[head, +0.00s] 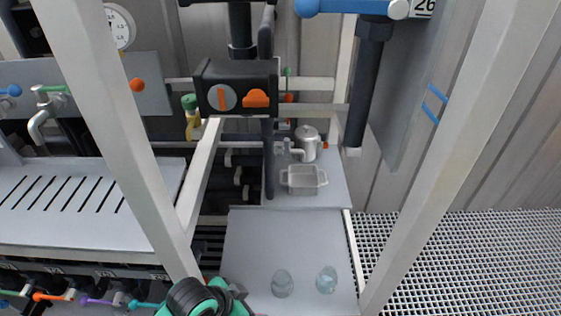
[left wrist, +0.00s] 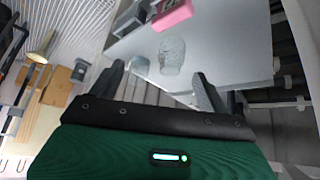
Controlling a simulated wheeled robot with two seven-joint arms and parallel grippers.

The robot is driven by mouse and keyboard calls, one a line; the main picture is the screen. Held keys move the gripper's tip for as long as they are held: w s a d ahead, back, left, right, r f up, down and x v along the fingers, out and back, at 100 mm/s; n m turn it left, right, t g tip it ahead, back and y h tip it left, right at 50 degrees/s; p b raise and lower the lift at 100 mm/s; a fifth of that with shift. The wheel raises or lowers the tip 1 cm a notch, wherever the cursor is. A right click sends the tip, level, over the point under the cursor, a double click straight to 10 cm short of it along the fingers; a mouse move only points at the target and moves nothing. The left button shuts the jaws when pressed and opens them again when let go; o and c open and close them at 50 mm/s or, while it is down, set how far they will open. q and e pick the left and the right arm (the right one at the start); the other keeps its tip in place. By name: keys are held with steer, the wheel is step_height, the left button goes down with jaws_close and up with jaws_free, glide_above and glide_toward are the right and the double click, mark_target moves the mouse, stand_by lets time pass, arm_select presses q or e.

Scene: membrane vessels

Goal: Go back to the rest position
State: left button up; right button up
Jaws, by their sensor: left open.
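My left gripper (left wrist: 160,84) is open in the left wrist view, with its two dark fingers spread apart and nothing seen held between them. A clear glass vessel (left wrist: 172,56) stands on the grey work surface ahead of the fingers, and a second one (left wrist: 139,65) shows beside it. In the head view the two glass vessels (head: 283,284) and (head: 326,280) stand on the light grey shelf (head: 285,240). The black and green end of my left arm is at the bottom edge, left of the vessels; its fingertips are not clear there. My right gripper is not in view.
White frame posts (head: 455,140) and (head: 120,140) flank the shelf. A metal basket (head: 304,180) and a metal canister (head: 308,143) stand at the back. A slotted bench (head: 80,195) is at left. A pink block (left wrist: 172,15) lies on the surface in the left wrist view.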

arm_select(q)
steer(key=s+a+n+y, duration=0.5)
steer(key=s+a+n, duration=0.2)
steer(key=s+a, duration=0.55)
step_height(320, 180, down, 33)
steer(key=a+g, duration=0.2)
steer(key=s+a+f, duration=0.2)
steer(key=s+f, duration=0.7)
steer(key=s+a+f+g+b, duration=0.1)
steer(key=s+f, duration=0.8)
steer(key=f, duration=0.1)
steer(key=shift+s+a+f, duration=0.15)
steer(key=shift+s+a, duration=0.2)
steer(key=shift+a, duration=0.05)
